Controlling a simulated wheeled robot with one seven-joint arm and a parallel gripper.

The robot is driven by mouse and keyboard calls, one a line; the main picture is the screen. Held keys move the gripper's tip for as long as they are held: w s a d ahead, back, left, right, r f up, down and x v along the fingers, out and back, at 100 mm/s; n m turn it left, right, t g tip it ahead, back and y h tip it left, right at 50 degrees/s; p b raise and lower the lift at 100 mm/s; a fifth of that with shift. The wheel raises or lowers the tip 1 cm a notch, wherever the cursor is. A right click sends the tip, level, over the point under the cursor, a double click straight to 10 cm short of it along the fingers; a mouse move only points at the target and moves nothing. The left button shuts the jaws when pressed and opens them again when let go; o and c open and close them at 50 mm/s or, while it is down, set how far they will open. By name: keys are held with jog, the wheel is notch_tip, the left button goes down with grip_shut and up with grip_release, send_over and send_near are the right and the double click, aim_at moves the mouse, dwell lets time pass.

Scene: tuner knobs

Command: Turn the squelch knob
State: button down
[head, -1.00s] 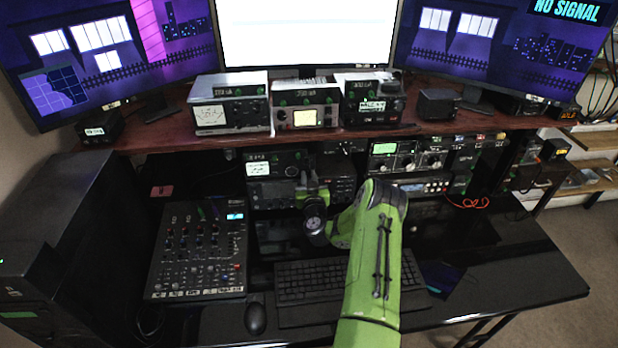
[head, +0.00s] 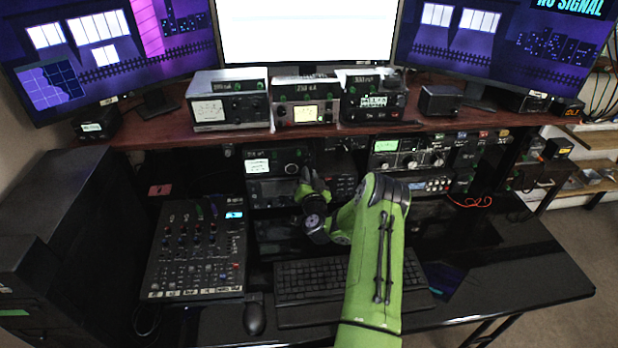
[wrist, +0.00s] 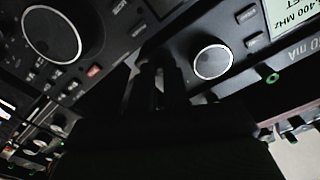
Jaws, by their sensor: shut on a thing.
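A black radio (head: 280,166) with a white lit display and a round dial stands under the wooden shelf, left of centre in the head view. In the wrist view its panel (wrist: 232,30) is close, with a large silver-ringed dial (wrist: 212,62). My gripper (head: 306,178) is at the right part of this radio's front, below and right of the dial. In the wrist view its two dark fingers (wrist: 160,72) are close together against the panel edge, beside the large dial. They are shut on a small knob, which they hide. I cannot read its label.
Another radio unit (wrist: 60,35) with a large dial lies close beside the fingers in the wrist view. A mixer (head: 197,250), a keyboard (head: 310,280) and a mouse (head: 255,316) are on the black desk. The wooden shelf (head: 440,127) overhangs the radios.

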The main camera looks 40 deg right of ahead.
jog(key=c, duration=1.1)
grip_release()
jog(key=b+v, duration=1.5)
jog(key=b, duration=0.3)
jog(key=shift+s+a, duration=0.3)
